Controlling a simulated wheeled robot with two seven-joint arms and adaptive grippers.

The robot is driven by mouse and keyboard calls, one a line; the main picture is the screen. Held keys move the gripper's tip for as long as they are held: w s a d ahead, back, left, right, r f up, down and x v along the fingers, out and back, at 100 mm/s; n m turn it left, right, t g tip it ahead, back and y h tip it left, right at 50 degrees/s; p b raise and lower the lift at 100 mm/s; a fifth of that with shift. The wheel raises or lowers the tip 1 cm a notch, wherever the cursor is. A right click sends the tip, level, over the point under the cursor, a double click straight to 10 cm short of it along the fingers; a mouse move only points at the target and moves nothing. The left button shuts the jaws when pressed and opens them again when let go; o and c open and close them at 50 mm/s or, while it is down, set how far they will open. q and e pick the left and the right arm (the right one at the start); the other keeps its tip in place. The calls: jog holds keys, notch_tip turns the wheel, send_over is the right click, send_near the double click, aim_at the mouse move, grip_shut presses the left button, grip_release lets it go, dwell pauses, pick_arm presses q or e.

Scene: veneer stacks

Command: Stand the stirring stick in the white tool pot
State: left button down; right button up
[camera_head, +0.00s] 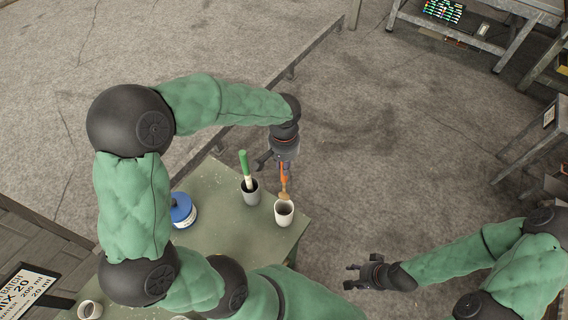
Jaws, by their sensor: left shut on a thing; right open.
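The stirring stick (284,180), orange with a tan lower end, hangs roughly upright from my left gripper (277,164), which is shut on it. The white tool pot (284,214) stands upright near the right edge of the green table. The stick's lower end shows at the pot's far rim; I cannot tell whether it is inside the mouth or just above or behind it. My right gripper (352,276) is open and empty, off the table's right side, above the floor.
A blue-lidded tin (182,210) stands further left on the table (225,235). A white cup (89,310) and a sign (28,291) are at lower left.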

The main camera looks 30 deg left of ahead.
aim_at(284, 191)
pick_arm(q)
notch_tip(284, 191, down, 2)
jog(key=shift+s+f+b, duration=0.1)
jog(key=shift+b, duration=0.75)
notch_tip(284, 191, down, 2)
jog(key=shift+f+b, duration=0.1)
jog(key=shift+b, duration=0.8)
notch_tip(284, 191, down, 10)
jog(key=b, duration=0.8)
jog(key=shift+f, duration=0.1)
jog(key=c, duration=0.8)
grip_release()
jog(key=shift+c, duration=0.2)
jog(key=shift+r+p, duration=3.8)
jog(key=shift+r, duration=2.25)
